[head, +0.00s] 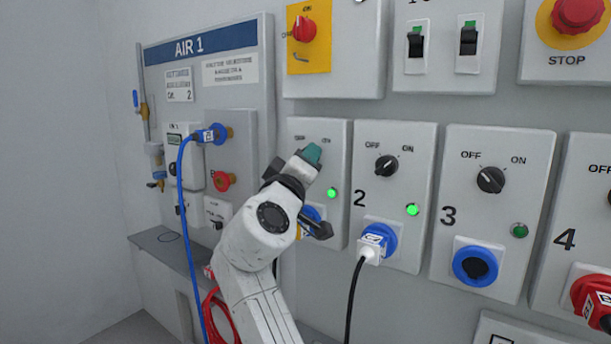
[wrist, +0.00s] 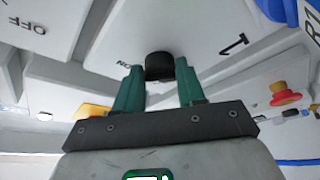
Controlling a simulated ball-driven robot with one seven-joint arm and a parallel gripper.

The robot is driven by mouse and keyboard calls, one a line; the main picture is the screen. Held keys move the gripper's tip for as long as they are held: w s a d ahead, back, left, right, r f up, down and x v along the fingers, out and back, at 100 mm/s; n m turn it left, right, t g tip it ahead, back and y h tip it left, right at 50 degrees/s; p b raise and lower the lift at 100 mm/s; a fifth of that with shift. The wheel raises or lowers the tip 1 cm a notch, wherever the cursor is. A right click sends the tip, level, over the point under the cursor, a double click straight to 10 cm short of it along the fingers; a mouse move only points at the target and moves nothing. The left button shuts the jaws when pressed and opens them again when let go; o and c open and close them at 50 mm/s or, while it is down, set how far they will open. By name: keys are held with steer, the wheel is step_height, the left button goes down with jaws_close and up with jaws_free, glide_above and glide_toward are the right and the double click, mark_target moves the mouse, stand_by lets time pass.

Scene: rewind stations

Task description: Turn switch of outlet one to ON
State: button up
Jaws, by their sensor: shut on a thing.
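The outlet one panel (head: 338,160) is the leftmost of the row of grey outlet panels, with OFF and ON labels at its top and a lit green lamp (head: 331,193). Its black knob switch (wrist: 159,64) shows in the wrist view, near an upside-down ON label and the number 1. My gripper (head: 311,154) reaches the panel just below the labels and hides the knob in the head view. In the wrist view its two green fingers (wrist: 159,75) stand one on each side of the knob, shut on it. Which way the knob points cannot be told.
Outlet two (head: 386,165) has a lit lamp and a plug with a black cable. Outlet three (head: 490,180) has a dark lamp and an empty blue socket. A blue cable (head: 184,210) hangs at left by the AIR 1 board (head: 240,110). My arm covers part of outlet one's socket.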

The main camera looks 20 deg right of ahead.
steer(key=shift+d+f, duration=0.1)
steer(key=shift+f, duration=0.05)
stand_by(0.3)
steer(key=o, duration=1)
steer(key=p+v, duration=0.1)
steer(key=v, duration=0.9)
steer(key=shift+s+a, duration=0.25)
steer(key=shift+a, duration=0.05)
